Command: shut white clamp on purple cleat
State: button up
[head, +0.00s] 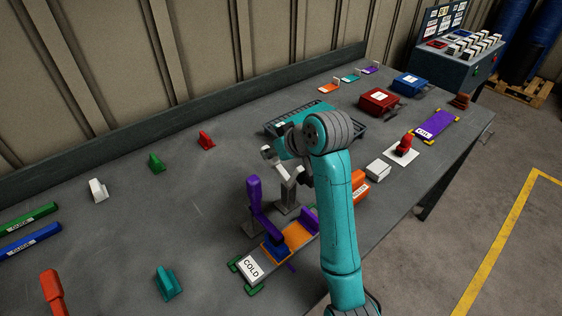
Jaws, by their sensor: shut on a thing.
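My gripper (272,154) is at the end of my teal arm, over the middle of the bench. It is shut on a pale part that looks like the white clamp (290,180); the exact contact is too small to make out. A grey post (287,200) stands just below it. The purple cleat (309,221) appears to sit on the orange strip (297,236), to the lower right of the post and partly hidden by my arm. I cannot tell whether the clamp touches the cleat.
A COLD plate (252,269) lies in front. A teal piece (293,116) on a dark tray is behind my wrist. An orange box (360,184) stands right of my arm.

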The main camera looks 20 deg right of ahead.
jog(key=shift+s+d+r, duration=0.15)
jog(key=shift+s+r, duration=0.05)
jog(key=shift+s, duration=0.4)
jog(key=shift+s+d+r, duration=0.15)
jog(key=shift+s+r, duration=0.05)
jog(key=shift+s, duration=0.35)
jog(key=shift+s+r, duration=0.15)
jog(key=shift+s, duration=0.2)
grip_shut()
jog(key=shift+s+d+r, duration=0.2)
jog(key=shift+s+d, duration=0.2)
jog(key=shift+s, duration=0.4)
jog(key=shift+s+d, duration=0.1)
jog(key=shift+s, duration=0.05)
jog(key=shift+s+d, duration=0.25)
jog(key=shift+s, duration=0.45)
jog(key=shift+s+d, duration=0.2)
jog(key=shift+s, duration=0.5)
jog(key=o, duration=0.8)
grip_release()
